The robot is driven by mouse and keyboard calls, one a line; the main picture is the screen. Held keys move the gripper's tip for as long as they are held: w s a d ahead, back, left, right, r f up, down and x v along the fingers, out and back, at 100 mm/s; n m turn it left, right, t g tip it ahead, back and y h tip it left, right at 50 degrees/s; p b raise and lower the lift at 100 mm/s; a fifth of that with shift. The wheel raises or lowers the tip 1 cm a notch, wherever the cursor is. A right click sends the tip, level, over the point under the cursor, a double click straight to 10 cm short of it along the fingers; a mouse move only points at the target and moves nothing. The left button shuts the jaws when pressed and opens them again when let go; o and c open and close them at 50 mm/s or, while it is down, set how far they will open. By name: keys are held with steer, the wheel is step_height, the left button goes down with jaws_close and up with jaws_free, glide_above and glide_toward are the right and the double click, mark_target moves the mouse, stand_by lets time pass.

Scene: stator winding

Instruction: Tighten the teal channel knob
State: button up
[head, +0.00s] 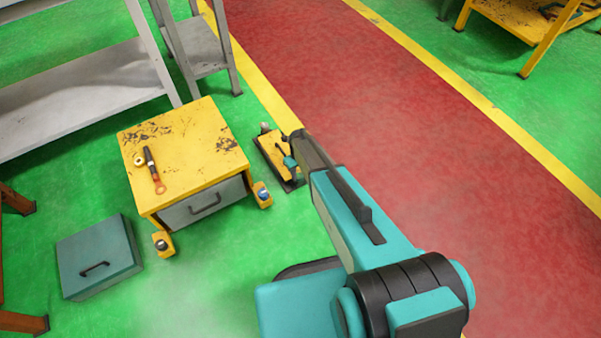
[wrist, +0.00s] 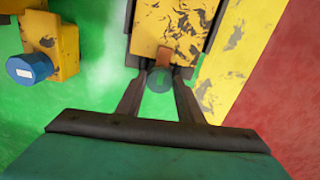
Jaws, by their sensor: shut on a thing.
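A yellow fixture (head: 272,148) on a dark base lies on the green floor. A small teal part (head: 290,162), which looks like the teal channel knob, sits at its right side. My gripper (head: 294,148) reaches this side from the right; its fingertips are small and partly hidden by the arm. In the wrist view, the worn yellow fixture (wrist: 172,22) is at the top. My gripper (wrist: 160,77) is shut on the round knob (wrist: 160,82) at its near edge. The knob looks dark there, and its turn angle cannot be told.
A yellow cabinet (head: 190,150) stands left of the fixture with a screwdriver-like tool (head: 152,168) on top. Yellow blocks with round ends (head: 262,195) stand at its feet; one shows a blue cap (wrist: 30,68). A teal box (head: 98,256) is farther left. The red lane (head: 400,130) is clear.

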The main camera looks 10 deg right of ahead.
mark_target(299, 175)
steer(key=o, duration=1.1)
steer(key=shift+w+r, duration=0.15)
steer(key=shift+r, duration=0.05)
steer(key=shift+c, duration=0.2)
steer(key=shift+f, duration=0.1)
steer(key=shift+s+r, duration=0.2)
steer(key=shift+r, duration=0.3)
step_height(299, 175, up, 13)
steer(key=p, duration=0.1)
steer(key=shift+p, duration=0.35)
steer(key=shift+w, duration=0.1)
